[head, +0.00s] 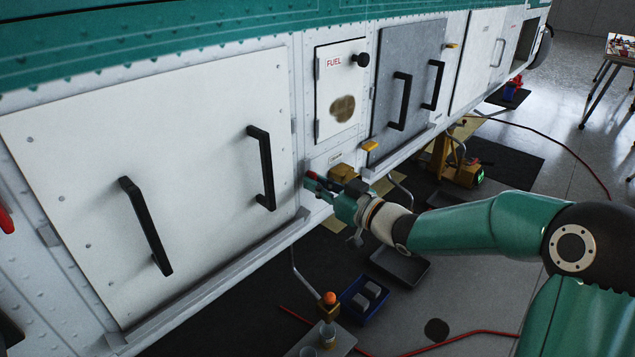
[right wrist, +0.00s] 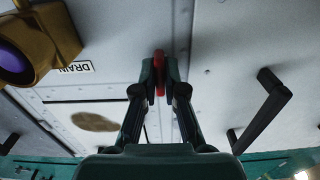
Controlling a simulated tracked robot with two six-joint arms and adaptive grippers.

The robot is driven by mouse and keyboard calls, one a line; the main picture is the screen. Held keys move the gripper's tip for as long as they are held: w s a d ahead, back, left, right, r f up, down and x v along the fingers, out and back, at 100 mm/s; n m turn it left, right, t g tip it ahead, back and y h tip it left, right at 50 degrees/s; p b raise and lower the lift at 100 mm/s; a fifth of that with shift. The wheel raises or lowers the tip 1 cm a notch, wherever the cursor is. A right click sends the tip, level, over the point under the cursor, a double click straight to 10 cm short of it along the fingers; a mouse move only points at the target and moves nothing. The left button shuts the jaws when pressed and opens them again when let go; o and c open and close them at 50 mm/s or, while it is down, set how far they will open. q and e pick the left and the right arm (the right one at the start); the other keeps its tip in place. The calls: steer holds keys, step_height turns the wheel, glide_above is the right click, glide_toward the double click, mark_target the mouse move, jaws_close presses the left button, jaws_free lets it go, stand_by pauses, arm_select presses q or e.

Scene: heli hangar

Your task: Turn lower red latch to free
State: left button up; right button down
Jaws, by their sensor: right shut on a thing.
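The red latch (head: 311,175) sits at the lower right edge of the large white panel (head: 200,255), on the helicopter's side. My right gripper (head: 318,184) reaches it from the right and is shut on it. In the right wrist view the red latch (right wrist: 160,63) stands between the two fingertips of my right gripper (right wrist: 160,78), which press it from both sides. The fingers hide part of the latch, so its exact angle is hard to tell. My left gripper is not in view.
A brass drain fitting (right wrist: 38,42) beside a DRAIN label (right wrist: 75,68) is close to the gripper. Black handles (head: 262,168) stick out from the panel. The fuel door (head: 340,90) is above right. A blue bin (head: 364,299) and a grey tray (head: 400,264) stand below.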

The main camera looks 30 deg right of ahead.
steer(key=shift+f, duration=0.35)
steer(key=c, duration=1.2)
jaws_free()
steer(key=shift+c, duration=0.2)
steer(key=shift+r, duration=0.2)
steer(key=shift+s+d, duration=0.1)
steer(key=v, duration=1.1)
steer(key=shift+s, duration=0.35)
steer(key=shift+d+f, duration=0.1)
